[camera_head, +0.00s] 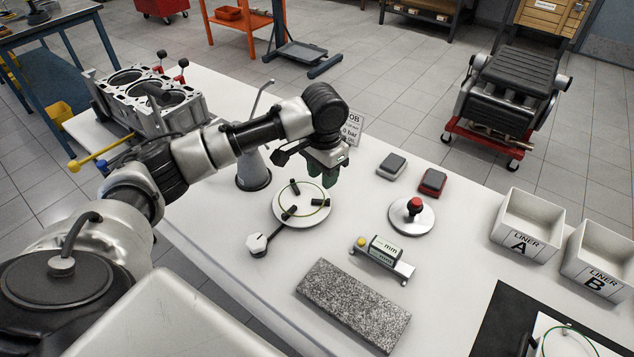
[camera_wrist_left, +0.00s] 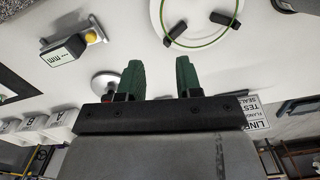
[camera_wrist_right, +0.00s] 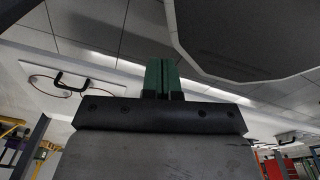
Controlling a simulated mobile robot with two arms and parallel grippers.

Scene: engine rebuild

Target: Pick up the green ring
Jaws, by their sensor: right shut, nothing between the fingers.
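The thin green ring (camera_head: 326,196) lies on a round white plate (camera_head: 300,221) with three black blocks, in the middle of the table. My left gripper (camera_head: 329,173) hangs above the table just beyond the plate's far right edge. In the left wrist view, my left gripper (camera_wrist_left: 158,76) is open and empty, with its two green fingers apart. Part of the ring (camera_wrist_left: 200,45) shows there at the top, beyond the fingertips. My right gripper (camera_wrist_right: 160,76) is shut and empty in its wrist view, and it is outside the head view.
A second green loop (camera_head: 566,328) lies on a board at the lower right. A grey cone-shaped stand (camera_head: 253,172) is left of the plate. A digital gauge (camera_head: 385,252), a granite slab (camera_head: 352,305), a round base with red knob (camera_head: 411,218) and bins A (camera_head: 527,222) and B (camera_head: 601,257) also stand here.

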